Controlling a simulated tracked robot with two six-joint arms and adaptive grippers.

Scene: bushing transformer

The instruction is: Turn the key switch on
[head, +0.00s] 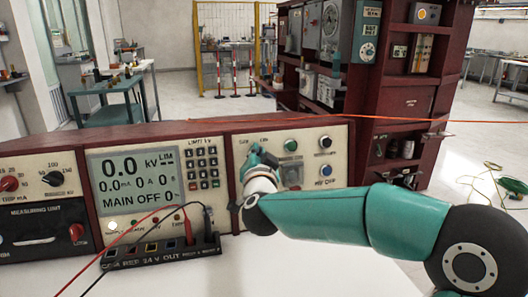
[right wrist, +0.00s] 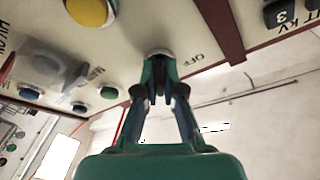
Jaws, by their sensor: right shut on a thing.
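My right gripper (head: 256,152) is at the upper left of the cream right-hand panel (head: 308,157) of the console. In the right wrist view its two fingers (right wrist: 159,90) come together on the key switch (right wrist: 158,54), whose pale round base shows just past the fingertips. The key itself is mostly hidden between the fingers. The word OFF is printed beside the switch. In the head view the gripper covers the switch. The display (head: 135,180) reads 0.0 kV and MAIN OFF. My left gripper is not in view.
The panel also holds a green button (head: 291,145) and dark buttons (head: 326,142). A yellow button (right wrist: 88,12) shows near the fingers in the wrist view. Red and black leads run to a black socket strip (head: 160,251) in front of the console.

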